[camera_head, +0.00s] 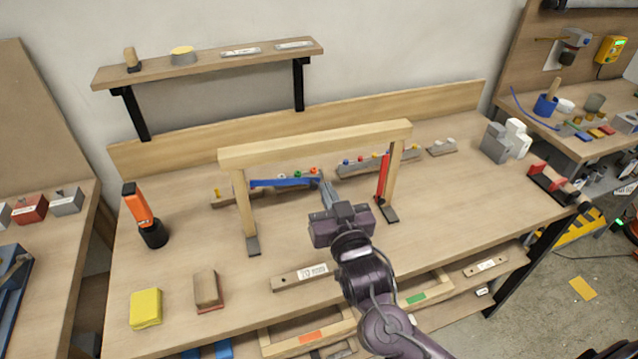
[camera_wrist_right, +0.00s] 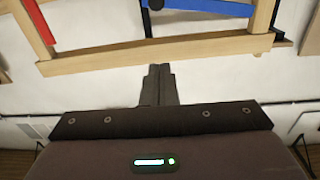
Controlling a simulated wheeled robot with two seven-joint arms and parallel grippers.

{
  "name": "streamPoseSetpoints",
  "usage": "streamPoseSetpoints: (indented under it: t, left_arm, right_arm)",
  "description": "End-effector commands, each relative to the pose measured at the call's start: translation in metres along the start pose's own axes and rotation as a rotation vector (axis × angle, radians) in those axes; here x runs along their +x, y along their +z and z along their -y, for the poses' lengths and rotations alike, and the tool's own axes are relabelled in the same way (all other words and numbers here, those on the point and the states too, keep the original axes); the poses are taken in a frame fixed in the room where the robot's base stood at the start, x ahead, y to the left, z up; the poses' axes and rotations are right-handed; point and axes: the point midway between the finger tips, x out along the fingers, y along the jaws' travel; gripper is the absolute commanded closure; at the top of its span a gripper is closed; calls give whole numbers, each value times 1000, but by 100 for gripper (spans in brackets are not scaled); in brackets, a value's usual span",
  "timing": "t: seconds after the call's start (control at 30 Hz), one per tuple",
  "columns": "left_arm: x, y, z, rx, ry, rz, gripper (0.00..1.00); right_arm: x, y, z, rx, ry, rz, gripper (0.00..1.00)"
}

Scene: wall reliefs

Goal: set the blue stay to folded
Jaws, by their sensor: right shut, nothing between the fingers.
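A wooden frame (camera_head: 315,145) stands on the workbench, with two posts and a top bar. The blue stay (camera_head: 280,183) sticks out roughly level from the left post toward the middle of the frame. The red stay (camera_head: 383,178) lies upright along the right post. My right gripper (camera_head: 326,190) is shut and empty, close to the free end of the blue stay; I cannot tell if they touch. In the right wrist view the shut fingers (camera_wrist_right: 158,72) point at the frame's bar (camera_wrist_right: 190,47), with the blue stay (camera_wrist_right: 205,5) and red stay (camera_wrist_right: 38,20) beyond. My left gripper is out of view.
Racks with coloured pegs (camera_head: 350,168) stand behind the frame. An orange and black tool (camera_head: 140,212) stands at left, near a yellow block (camera_head: 146,308) and a brown block (camera_head: 207,290). A labelled wooden bar (camera_head: 300,277) lies in front. A shelf (camera_head: 210,62) hangs above.

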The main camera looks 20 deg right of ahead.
Motion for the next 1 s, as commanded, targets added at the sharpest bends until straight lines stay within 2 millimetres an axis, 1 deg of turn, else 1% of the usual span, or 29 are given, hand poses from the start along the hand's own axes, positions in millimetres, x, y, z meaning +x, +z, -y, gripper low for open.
streamPoseSetpoints:
  t: [0.03, 0.1, 0.23, 0.3, 0.4, 0.5, 0.63, 1.0]
  left_arm:
    - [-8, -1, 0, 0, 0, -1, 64]
    - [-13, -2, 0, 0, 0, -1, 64]
    - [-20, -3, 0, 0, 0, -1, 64]
    - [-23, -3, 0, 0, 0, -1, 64]
    - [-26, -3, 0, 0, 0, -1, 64]
    - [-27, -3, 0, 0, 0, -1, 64]
    - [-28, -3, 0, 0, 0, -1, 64]
    - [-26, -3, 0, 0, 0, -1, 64]
  right_arm:
    - [13, -5, 0, -2, 2, -3, 100]
    - [28, -5, 0, -1, 2, -3, 100]
    - [54, -4, 0, -1, 2, -1, 100]
    - [54, 13, 0, -2, 1, 5, 100]
    - [56, 26, 0, 0, 1, 3, 100]
    - [58, 34, 0, 0, 0, 2, 100]
    - [59, 38, 0, 2, -1, 0, 100]
    - [59, 40, 0, 5, 0, 0, 100]
